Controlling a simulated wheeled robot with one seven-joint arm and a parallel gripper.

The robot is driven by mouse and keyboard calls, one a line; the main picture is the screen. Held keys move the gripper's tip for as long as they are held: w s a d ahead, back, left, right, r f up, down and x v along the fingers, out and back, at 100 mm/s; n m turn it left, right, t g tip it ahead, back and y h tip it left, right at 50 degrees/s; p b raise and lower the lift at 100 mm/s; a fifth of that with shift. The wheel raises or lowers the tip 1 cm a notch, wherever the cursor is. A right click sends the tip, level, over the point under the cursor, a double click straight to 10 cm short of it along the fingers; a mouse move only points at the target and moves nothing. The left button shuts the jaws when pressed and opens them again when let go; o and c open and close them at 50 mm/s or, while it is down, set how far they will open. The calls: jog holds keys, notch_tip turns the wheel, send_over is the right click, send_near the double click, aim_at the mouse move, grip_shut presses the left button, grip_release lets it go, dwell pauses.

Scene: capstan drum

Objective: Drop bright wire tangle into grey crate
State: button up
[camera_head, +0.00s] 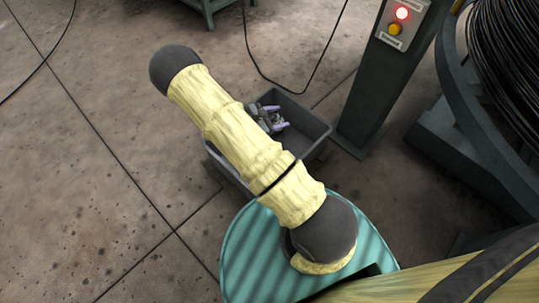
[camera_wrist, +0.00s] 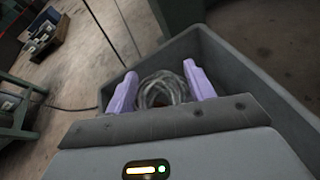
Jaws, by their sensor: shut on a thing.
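The bright wire tangle (camera_wrist: 170,80) is a loose silvery coil between the two purple fingers of my gripper (camera_wrist: 159,72) in the wrist view. My gripper is shut on it. The grey crate (camera_wrist: 243,78) surrounds the fingers and tangle in that view, with its walls on both sides. In the head view the crate (camera_head: 306,117) stands on the floor, partly hidden by my arm. My gripper (camera_head: 272,117) shows there over the crate's opening. I cannot tell how high the tangle is above the crate's bottom, and I cannot make it out clearly in the head view.
A large drum of dark cable (camera_head: 510,50) is at the upper right. Black cables (camera_head: 283,83) lie on the floor behind the crate.

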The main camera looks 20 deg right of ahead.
jog(key=shift+f+b, duration=0.35)
jog(key=shift+f, duration=0.35)
jog(key=o, duration=1.1)
jog(key=shift+a+r+p, duration=0.35)
jog(key=shift+a+p, duration=0.1)
jog(key=shift+a, duration=0.1)
jog(key=p+v, duration=0.6)
jog(key=v, duration=1)
jog(key=shift+a, duration=0.15)
